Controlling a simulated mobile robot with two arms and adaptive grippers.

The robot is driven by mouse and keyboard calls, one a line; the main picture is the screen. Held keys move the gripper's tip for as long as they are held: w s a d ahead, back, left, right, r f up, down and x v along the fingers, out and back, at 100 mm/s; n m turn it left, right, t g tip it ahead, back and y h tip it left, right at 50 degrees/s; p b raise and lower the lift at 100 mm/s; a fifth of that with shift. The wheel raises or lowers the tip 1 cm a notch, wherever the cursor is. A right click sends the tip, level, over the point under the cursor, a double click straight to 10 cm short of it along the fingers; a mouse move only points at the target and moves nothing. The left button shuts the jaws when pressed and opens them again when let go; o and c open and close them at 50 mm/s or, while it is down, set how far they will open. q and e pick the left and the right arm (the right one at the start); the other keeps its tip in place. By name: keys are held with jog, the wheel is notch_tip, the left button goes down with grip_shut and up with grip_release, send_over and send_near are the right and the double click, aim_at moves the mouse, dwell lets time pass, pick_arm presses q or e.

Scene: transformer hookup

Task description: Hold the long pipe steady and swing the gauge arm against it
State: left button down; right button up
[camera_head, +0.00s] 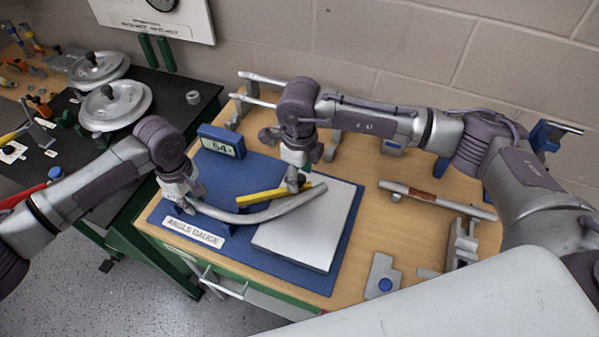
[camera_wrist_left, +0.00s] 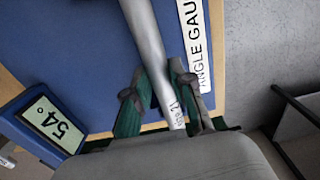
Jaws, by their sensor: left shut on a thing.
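The long grey pipe (camera_head: 255,213) is bent and lies across the gauge's white plate (camera_head: 305,238). My left gripper (camera_head: 183,204) is shut on the pipe's left end. The left wrist view shows the pipe (camera_wrist_left: 146,40) between its green-padded fingers (camera_wrist_left: 158,72). The yellow gauge arm (camera_head: 262,196) lies just behind the pipe, its right end close to it; I cannot tell whether they touch. My right gripper (camera_head: 297,184) points down at the yellow arm's right part; its fingertips are small, and their opening is unclear. The gauge display (camera_head: 222,146) reads 54, also in the left wrist view (camera_wrist_left: 54,124).
The blue gauge base (camera_head: 203,180) bears an ANGLE GAUGE label (camera_head: 194,231). Another pipe (camera_head: 437,200) rests on supports at the right. A grey plate with a blue knob (camera_head: 384,280) is near the front edge. A dark bench with round lidded discs (camera_head: 115,104) stands left.

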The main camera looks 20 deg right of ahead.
notch_tip(320, 180, up, 12)
dwell(0.6)
pick_arm(q)
jog(key=c, duration=0.9)
grip_release()
jog(key=shift+r, duration=0.1)
notch_tip(320, 180, up, 12)
